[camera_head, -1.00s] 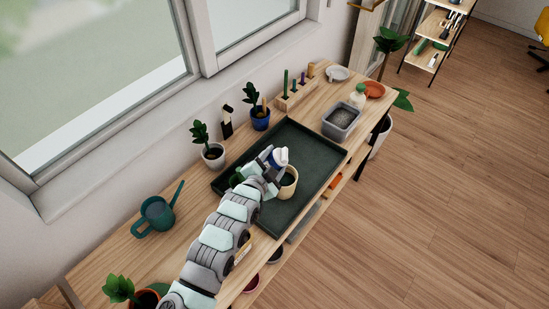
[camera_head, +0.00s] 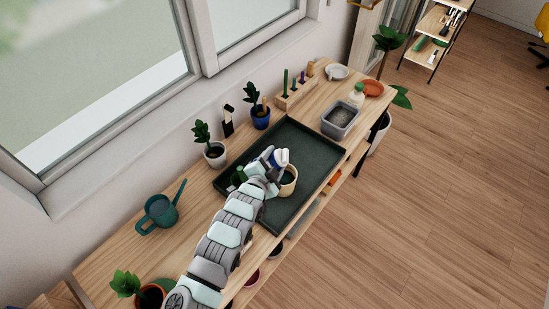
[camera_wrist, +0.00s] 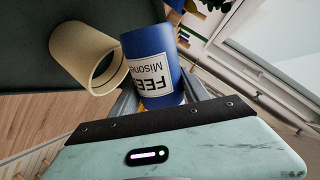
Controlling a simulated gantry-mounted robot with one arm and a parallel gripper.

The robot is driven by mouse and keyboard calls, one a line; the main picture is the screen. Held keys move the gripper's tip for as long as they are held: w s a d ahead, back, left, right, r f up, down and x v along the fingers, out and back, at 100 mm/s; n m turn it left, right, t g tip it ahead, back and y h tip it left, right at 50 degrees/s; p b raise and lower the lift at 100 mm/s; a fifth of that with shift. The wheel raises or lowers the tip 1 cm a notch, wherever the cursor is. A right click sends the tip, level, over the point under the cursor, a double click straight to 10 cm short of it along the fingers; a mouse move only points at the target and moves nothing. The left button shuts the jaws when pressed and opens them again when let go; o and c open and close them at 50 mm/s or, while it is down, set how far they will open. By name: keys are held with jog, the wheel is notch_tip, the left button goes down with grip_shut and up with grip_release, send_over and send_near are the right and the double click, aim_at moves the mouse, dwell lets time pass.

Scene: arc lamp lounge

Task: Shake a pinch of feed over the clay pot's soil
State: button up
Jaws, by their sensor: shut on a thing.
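My gripper (camera_wrist: 160,98) is shut on a blue feed can (camera_wrist: 152,58) with a white label reading "FEED". In the head view the can (camera_head: 281,158) shows white and blue at the end of my arm, above the tray. A beige pot (camera_wrist: 72,45) stands right beside the can; its open mouth shows in the wrist view. In the head view this pot (camera_head: 291,187) sits on the dark green tray (camera_head: 315,150), with a dark inside, just right of and below the can. The can's mouth and any falling feed cannot be made out.
A green item (camera_head: 237,177) is on the tray left of my gripper. Potted plants (camera_head: 215,155) line the window side. A teal watering can (camera_head: 158,213) and a terracotta pot (camera_head: 155,292) stand nearer. A grey tub (camera_head: 340,120) is beyond the tray, whose right part is clear.

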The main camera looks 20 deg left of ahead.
jog(key=shift+w+d+f+m+g+y+p, duration=0.1)
jog(key=shift+f+m+g+y+p, duration=0.3)
jog(key=shift+p, duration=1.1)
jog(key=shift+d+f+m+g+y+p, duration=0.15)
jog(key=shift+m+p, duration=0.45)
jog(key=shift+p, duration=0.9)
jog(key=shift+d+f+m+y+b, duration=0.1)
jog(key=shift+f+m+y+b, duration=0.2)
jog(key=shift+f, duration=0.2)
jog(key=shift+w+y, duration=0.1)
jog(key=shift+y, duration=0.15)
jog(key=shift+d+m+b, duration=0.1)
jog(key=shift+m+b, duration=0.2)
jog(key=shift+b, duration=0.1)
jog(key=shift+p, duration=0.3)
